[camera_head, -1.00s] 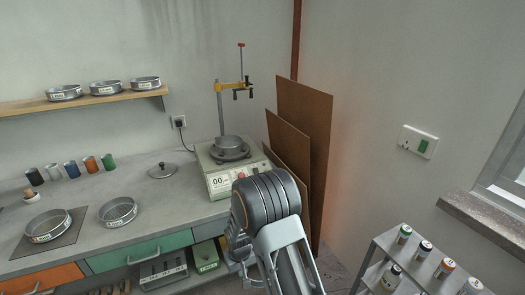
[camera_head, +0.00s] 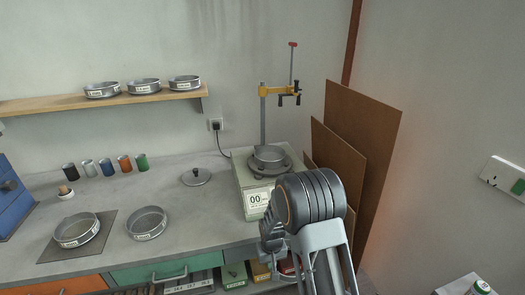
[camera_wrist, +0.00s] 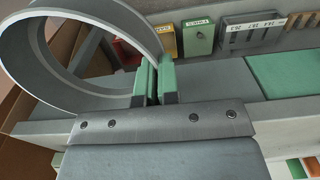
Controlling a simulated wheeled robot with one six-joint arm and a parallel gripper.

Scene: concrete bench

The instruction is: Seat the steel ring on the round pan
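A plain steel ring (camera_wrist: 60,97) fills the upper left of the wrist view, open through its middle. My gripper (camera_wrist: 156,72) has its green-padded fingers closed on the ring's wall at its right side. In the head view my arm's end hides the gripper, and the ring cannot be made out. A round steel pan (camera_head: 270,154) sits on top of the pale machine (camera_head: 252,185) at the back right of the bench. My arm is in front of that machine, to the right and nearer the camera.
A yellow clamp on a post (camera_head: 279,91) stands above and behind the pan. Two labelled sieves (camera_head: 147,222) and a lid (camera_head: 196,177) lie on the bench (camera_head: 190,205). Brown boards (camera_head: 362,150) lean at the right. Three sieves stand on the wall shelf (camera_head: 130,98).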

